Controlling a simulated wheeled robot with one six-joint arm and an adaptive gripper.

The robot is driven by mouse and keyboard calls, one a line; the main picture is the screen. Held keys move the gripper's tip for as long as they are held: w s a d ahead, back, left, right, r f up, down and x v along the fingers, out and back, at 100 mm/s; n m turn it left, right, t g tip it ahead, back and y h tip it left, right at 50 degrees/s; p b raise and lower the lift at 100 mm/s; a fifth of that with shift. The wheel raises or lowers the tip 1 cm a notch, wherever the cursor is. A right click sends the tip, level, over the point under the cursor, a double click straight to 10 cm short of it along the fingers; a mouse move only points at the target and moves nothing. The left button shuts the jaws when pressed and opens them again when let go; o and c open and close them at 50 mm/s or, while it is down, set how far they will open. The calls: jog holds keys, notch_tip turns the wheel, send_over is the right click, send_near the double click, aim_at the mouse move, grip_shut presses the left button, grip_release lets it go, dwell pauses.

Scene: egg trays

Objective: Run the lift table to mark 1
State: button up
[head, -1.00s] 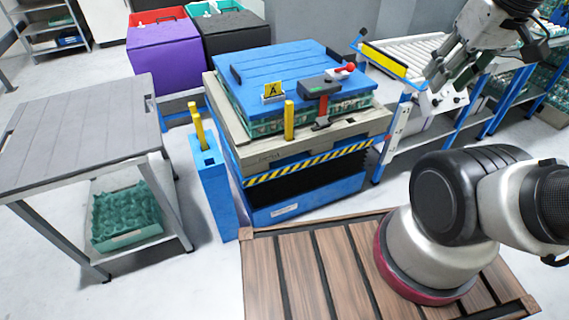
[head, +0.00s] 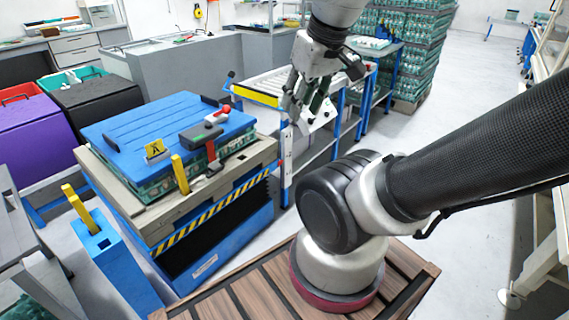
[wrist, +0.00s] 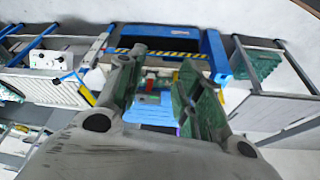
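The lift table (head: 215,262) is blue with a black bellows and a yellow-black striped edge. It carries a wooden pallet (head: 100,168), stacked green egg trays and a blue lid (head: 135,125). A blue post (head: 115,262) with a yellow lever (head: 80,210) stands at its left. A white control box with dark knobs (head: 318,119) is on the conveyor frame; it also shows in the wrist view (wrist: 45,57). My gripper (head: 304,108) is open and empty, above and in front of that box, partly covering it. A white strip (head: 286,160) is on the conveyor leg; its marks are unreadable.
A roller conveyor (head: 275,84) with a yellow end stands behind the lift table. Purple (head: 30,128) and black (head: 100,105) bins are at the left. Tall egg-tray stacks (head: 405,50) stand behind.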

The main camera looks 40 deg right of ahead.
dwell(0.3)
grip_shut()
dwell(1.2)
